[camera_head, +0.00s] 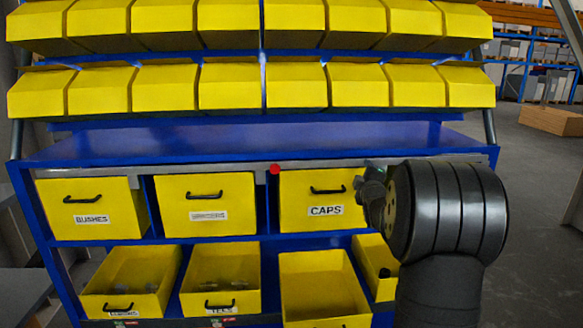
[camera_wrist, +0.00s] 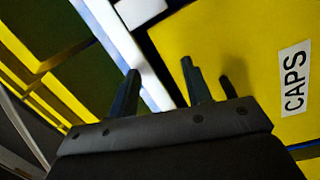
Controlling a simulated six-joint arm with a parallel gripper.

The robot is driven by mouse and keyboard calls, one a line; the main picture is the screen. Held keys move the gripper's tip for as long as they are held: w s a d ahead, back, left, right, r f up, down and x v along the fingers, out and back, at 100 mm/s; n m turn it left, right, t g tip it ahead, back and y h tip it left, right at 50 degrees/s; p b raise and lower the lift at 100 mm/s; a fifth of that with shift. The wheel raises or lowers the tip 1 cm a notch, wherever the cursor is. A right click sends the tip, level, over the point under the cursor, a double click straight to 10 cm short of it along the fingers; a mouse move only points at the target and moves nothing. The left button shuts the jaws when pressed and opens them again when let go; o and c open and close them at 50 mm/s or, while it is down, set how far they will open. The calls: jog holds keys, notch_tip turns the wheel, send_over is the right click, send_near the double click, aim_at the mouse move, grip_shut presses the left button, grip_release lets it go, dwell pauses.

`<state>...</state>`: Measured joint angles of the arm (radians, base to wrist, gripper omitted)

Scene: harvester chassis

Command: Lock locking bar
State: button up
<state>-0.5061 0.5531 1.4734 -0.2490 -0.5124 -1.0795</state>
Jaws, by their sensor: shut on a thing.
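The locking bar (camera_head: 215,168) is a long grey strip running level along the top edge of the upper drawer row, just under the blue worktop. A red knob (camera_head: 275,169) sits on it near the middle. My gripper (camera_head: 372,178) is at the bar's right part, by the CAPS drawer (camera_head: 300,205), mostly hidden by my wrist. In the wrist view, the pale locking bar (camera_wrist: 122,45) runs diagonally between the two dark fingers of my gripper (camera_wrist: 160,66). The fingers are shut on the bar. The CAPS drawer (camera_wrist: 240,45) shows beside the right finger.
Two more closed yellow drawers, BUSHES (camera_head: 95,195) and a middle one (camera_head: 200,190), stand left of CAPS. Open yellow bins (camera_head: 325,270) sit below. Rows of yellow bins (camera_head: 300,85) hang above the clear blue worktop (camera_head: 250,140). Open floor lies to the right.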

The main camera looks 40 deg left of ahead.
jog(key=f, duration=0.1)
jog(key=d+m+h, duration=0.1)
jog(key=w+f+m, duration=0.1)
jog(key=shift+d+f+h, duration=0.25)
jog(key=shift+f+h, duration=0.05)
jog(key=shift+f, duration=0.05)
grip_shut()
jog(key=s+a+f+m+g, duration=0.1)
jog(key=s+f+m+g, duration=0.15)
jog(key=s+m, duration=0.35)
jog(key=s+a+f+m+g, duration=0.1)
jog(key=s+f+m+g, duration=0.1)
jog(key=s+m+g, duration=0.45)
jog(key=s+a+r+m+y, duration=0.3)
jog(key=s+r+m, duration=0.1)
jog(key=r, duration=0.1)
jog(key=s+a+r+m+g+y, duration=0.1)
jog(key=s+a+r+m+y, duration=0.2)
jog(key=r, duration=0.3)
jog(key=shift+s+r+m+y, duration=0.15)
jog(key=shift+s+m+y, duration=0.4)
jog(key=shift+m+y, duration=0.1)
